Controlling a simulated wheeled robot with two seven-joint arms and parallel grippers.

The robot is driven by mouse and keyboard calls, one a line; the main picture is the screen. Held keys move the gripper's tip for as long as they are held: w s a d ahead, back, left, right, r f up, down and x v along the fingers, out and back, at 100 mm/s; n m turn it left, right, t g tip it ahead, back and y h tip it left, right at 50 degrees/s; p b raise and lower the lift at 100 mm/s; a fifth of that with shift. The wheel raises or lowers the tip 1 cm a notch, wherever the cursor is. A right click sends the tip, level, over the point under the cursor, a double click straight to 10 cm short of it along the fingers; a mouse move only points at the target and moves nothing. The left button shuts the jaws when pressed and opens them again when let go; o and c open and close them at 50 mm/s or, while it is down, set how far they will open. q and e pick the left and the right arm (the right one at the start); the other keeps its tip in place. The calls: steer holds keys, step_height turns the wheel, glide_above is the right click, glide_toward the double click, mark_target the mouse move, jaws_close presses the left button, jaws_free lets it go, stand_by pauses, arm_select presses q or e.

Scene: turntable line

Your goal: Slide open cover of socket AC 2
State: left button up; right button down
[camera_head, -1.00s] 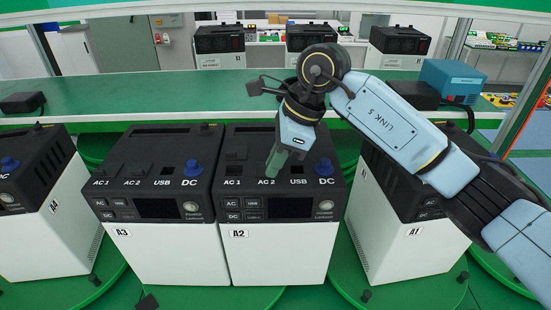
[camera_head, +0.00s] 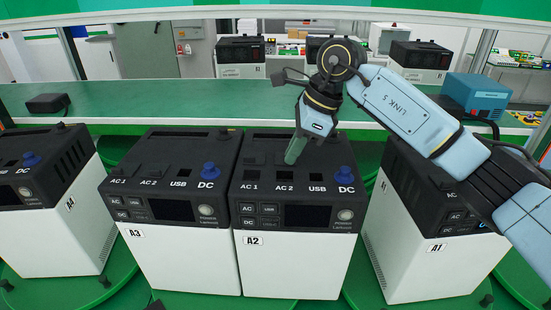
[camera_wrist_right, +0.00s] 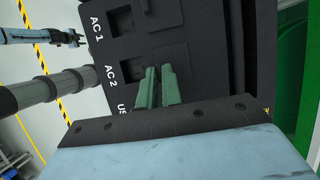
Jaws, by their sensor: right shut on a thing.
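The power unit A2 (camera_head: 290,265) stands in the middle of the head view, with AC 1, AC 2, USB and DC along its dark top. The AC 2 socket (camera_head: 284,174) shows as a dark square opening behind its label. The opening also shows in the right wrist view (camera_wrist_right: 131,71). My right gripper (camera_head: 293,155), with green fingers, is shut at the rear of this opening, on the AC 2 cover (camera_wrist_right: 173,54); the fingers hide the grip itself. My left gripper (camera_wrist_right: 75,40) appears small at the upper left of the right wrist view, away from the unit.
Units A3 (camera_head: 180,260) and A4 (camera_head: 60,240) stand to the left, A1 (camera_head: 415,265) to the right beneath my right arm. A blue DC knob (camera_head: 344,175) rises right of the sockets. A green bench (camera_head: 180,97) runs behind.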

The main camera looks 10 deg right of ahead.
steer(key=shift+w+d+r, duration=0.1)
steer(key=shift+w, duration=0.05)
steer(key=c, duration=1.6)
jaws_free()
steer(key=shift+w, duration=0.1)
steer(key=shift+o, duration=0.2)
steer(key=b+v, duration=0.1)
steer(key=v, duration=1.2)
